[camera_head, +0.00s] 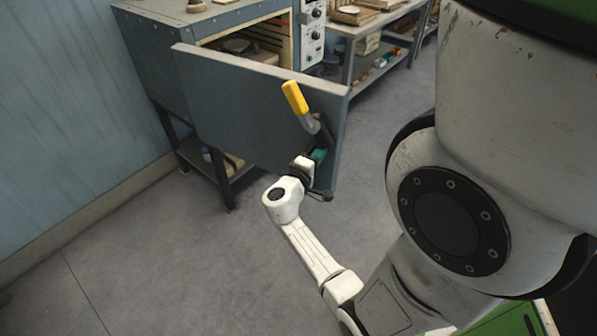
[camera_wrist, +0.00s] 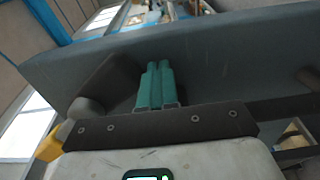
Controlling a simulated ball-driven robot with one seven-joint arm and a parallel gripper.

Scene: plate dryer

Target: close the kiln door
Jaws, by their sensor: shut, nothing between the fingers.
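The kiln (camera_head: 225,22) stands at the back left on dark legs. Its grey door (camera_head: 235,110) hangs wide open, swung out toward me, and the kiln's opening shows behind it. A handle with a yellow grip (camera_head: 295,97) and a dark base sits near the door's free edge. My gripper (camera_head: 318,155) is at the door's face just below the handle. In the wrist view its green fingers (camera_wrist: 156,86) are together, pointing at the door panel (camera_wrist: 220,60). The yellow grip (camera_wrist: 50,145) shows at the left there. I cannot tell whether the fingertips touch the door.
A grey shelf unit (camera_head: 375,25) with boxes and small items stands right of the kiln. A control panel (camera_head: 312,35) with dials is beside the opening. A blue-grey wall (camera_head: 60,110) runs along the left. The concrete floor (camera_head: 150,250) in front is clear.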

